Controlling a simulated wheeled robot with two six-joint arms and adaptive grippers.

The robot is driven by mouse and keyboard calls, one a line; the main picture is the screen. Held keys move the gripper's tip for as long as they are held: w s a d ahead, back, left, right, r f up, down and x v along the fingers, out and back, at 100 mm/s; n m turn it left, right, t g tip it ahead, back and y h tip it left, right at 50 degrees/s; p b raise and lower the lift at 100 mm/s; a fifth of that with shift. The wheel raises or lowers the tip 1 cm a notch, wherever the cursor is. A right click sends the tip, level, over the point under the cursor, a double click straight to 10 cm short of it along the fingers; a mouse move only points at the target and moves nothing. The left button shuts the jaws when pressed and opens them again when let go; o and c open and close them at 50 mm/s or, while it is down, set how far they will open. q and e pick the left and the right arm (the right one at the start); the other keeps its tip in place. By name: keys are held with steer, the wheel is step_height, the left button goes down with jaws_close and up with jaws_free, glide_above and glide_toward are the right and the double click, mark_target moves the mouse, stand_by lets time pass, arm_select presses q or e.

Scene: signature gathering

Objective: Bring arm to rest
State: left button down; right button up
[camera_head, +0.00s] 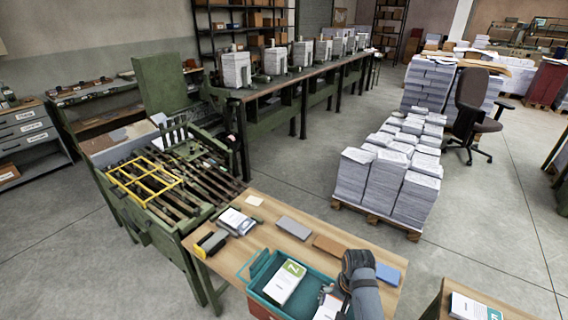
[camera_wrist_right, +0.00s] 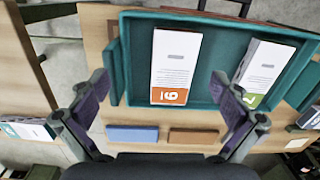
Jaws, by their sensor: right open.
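My right gripper (camera_head: 333,292) reaches down over the teal tray (camera_head: 256,297) at the front edge of the wooden table. In the right wrist view its two fingers (camera_wrist_right: 160,78) are spread wide with nothing between them. The tray (camera_wrist_right: 207,62) holds a white booklet stack with a green label (camera_head: 285,281) and one with an orange label (camera_wrist_right: 175,62); the green-labelled stack (camera_wrist_right: 263,72) lies to the right there. In the head view my right arm partly hides the tray's right side. My left gripper is not in view.
The table (camera_head: 228,262) also carries a blue block (camera_head: 388,273), a brown block (camera_head: 330,245), a grey block (camera_head: 293,227) and a small booklet pile (camera_head: 236,220). A green machine (camera_head: 160,190) adjoins at left. Paper stacks (camera_head: 385,187) stand on a pallet behind. Another booklet stack (camera_head: 474,307) lies at lower right.

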steer(key=s+d+r+n+t+h, duration=0.1)
steer(key=s+d+r+n+t, duration=0.1)
steer(key=s+d+r+n, duration=0.3)
steer(key=s+d+r+n+t, duration=0.2)
steer(key=s+d, duration=0.1)
steer(key=s, duration=0.5)
step_height(320, 180, down, 25)
steer(key=s+d+g, duration=0.1)
steer(key=d, duration=0.1)
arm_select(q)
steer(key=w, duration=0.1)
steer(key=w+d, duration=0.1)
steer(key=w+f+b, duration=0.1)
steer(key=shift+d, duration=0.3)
arm_select(e)
steer(key=s+d+f+g, duration=0.1)
steer(key=s+f, duration=1.7)
steer(key=s, duration=0.1)
steer(key=shift+s+d+f+m, duration=0.25)
steer(key=shift+d+m, duration=0.1)
steer(key=shift+m, duration=0.05)
